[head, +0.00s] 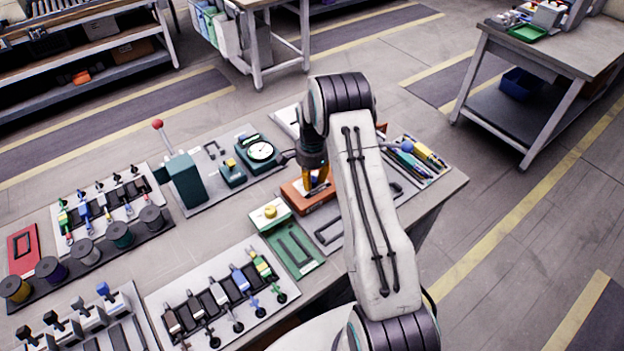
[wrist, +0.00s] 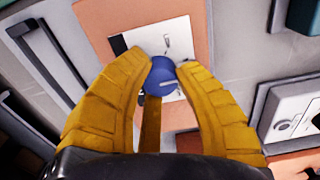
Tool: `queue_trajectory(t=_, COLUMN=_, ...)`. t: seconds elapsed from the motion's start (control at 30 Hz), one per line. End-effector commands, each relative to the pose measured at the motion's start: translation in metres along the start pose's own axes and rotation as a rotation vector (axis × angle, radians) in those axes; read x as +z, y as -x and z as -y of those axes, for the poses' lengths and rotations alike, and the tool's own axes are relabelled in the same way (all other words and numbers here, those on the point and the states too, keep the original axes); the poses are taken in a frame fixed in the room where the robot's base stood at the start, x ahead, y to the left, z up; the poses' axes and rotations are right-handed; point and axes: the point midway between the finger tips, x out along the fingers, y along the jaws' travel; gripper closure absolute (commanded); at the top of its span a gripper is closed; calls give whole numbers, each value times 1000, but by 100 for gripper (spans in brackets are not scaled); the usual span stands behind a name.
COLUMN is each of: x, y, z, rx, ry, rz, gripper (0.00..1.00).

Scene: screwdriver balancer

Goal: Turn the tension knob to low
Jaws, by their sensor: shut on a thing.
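The blue tension knob (wrist: 162,77) sits on a white dial plate (wrist: 172,35) with a dark block and small marks, set in an orange-brown base (wrist: 192,14). In the wrist view my gripper (wrist: 163,68) has its two yellow fingers closed on the knob, one on each side. A light line shows on the knob's face; the marks on the plate are too small to read. In the head view my gripper (head: 316,180) points down over the orange base (head: 306,200), and the knob is mostly hidden by the fingers.
A green tray with a yellow knob (head: 270,212) lies left of the orange base. A round gauge (head: 260,151) and a teal lever press (head: 186,182) stand farther left. A tray of screwdrivers (head: 420,158) is to the right, beyond my arm.

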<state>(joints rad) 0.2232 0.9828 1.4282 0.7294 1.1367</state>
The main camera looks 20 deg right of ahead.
Motion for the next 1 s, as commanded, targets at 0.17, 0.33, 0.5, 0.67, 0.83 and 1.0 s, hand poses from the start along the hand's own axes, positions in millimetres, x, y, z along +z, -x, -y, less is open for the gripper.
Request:
queue_trajectory(t=0.17, x=0, y=-5, z=-1, rx=2, ry=73, rz=1, gripper=100)
queue_trajectory(t=0.33, x=0, y=-6, z=-1, rx=3, ry=202, rz=2, gripper=100)
queue_trajectory(t=0.5, x=0, y=-6, z=-1, rx=3, ry=363, rz=2, gripper=100)
queue_trajectory(t=0.67, x=0, y=-6, z=-1, rx=3, ry=515, rz=2, gripper=100)
queue_trajectory(t=0.83, x=0, y=-5, z=-1, rx=4, ry=669, rz=4, gripper=100)
queue_trajectory(t=1.0, x=1, y=-4, z=-2, rx=4, ry=804, rz=5, gripper=100)
